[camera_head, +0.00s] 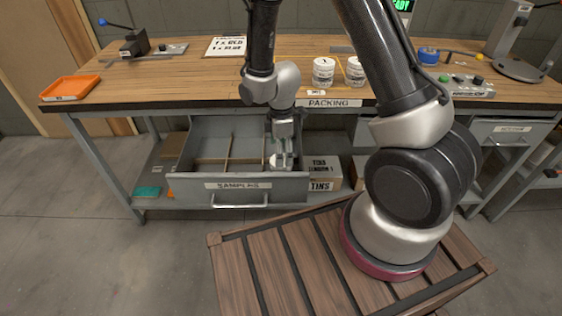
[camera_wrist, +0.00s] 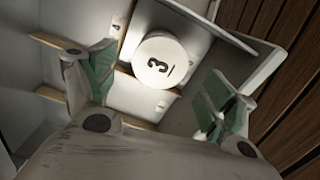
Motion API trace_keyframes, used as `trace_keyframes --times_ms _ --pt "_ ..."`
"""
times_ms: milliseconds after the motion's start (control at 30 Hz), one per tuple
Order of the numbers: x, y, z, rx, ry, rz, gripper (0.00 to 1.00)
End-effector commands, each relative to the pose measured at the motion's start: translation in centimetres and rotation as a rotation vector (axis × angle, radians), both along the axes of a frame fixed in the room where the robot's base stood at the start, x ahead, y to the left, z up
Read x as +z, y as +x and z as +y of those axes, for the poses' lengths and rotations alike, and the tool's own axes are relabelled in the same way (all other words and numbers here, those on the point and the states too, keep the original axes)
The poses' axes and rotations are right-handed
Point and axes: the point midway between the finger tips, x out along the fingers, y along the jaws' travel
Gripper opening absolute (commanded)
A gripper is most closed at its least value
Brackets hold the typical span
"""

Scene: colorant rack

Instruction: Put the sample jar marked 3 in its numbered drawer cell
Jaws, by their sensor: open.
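The sample jar marked 3 (camera_wrist: 160,62) has a round white lid with a black 3, seen from above in the wrist view. It stands inside the open SAMPLES drawer (camera_head: 240,187), in the front right part; its white edge (camera_head: 274,161) shows beside my gripper in the head view. My gripper (camera_head: 284,162) is lowered into the drawer and open. In the wrist view its green-padded fingers (camera_wrist: 160,92) are spread to either side of the jar, with visible gaps. Wooden dividers (camera_head: 229,153) split the drawer into cells. I cannot read the cell's number.
Two white jars (camera_head: 323,71) stand on the bench (camera_head: 200,70) above, by the PACKING label. An orange tray (camera_head: 70,88) is at the bench's left end. A TINS box (camera_head: 322,173) sits on the shelf right of the drawer. The other drawer cells look empty.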

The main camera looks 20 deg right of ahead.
Motion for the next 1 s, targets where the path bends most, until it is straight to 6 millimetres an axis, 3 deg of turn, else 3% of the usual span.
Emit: trace_keyframes --times_ms 200,467,567,667,767,900,1000 --pt "4.1 0.1 0.0 0.0 0.001 -0.003 0.85" --pt "5.5 0.0 0.0 -0.003 0.0 0.0 0.85" --pt "6.9 0.1 -0.5 -0.041 0.006 -0.014 0.85" --pt "10.5 0.1 -1.8 -0.151 0.019 -0.045 0.85" --pt "15.7 -0.7 -3.9 -0.323 0.044 -0.09 0.85" --pt "22.9 -3.5 -7.4 -0.6 0.086 -0.151 0.85" --pt "27.1 -6.6 -9.8 -0.794 0.122 -0.193 0.85"
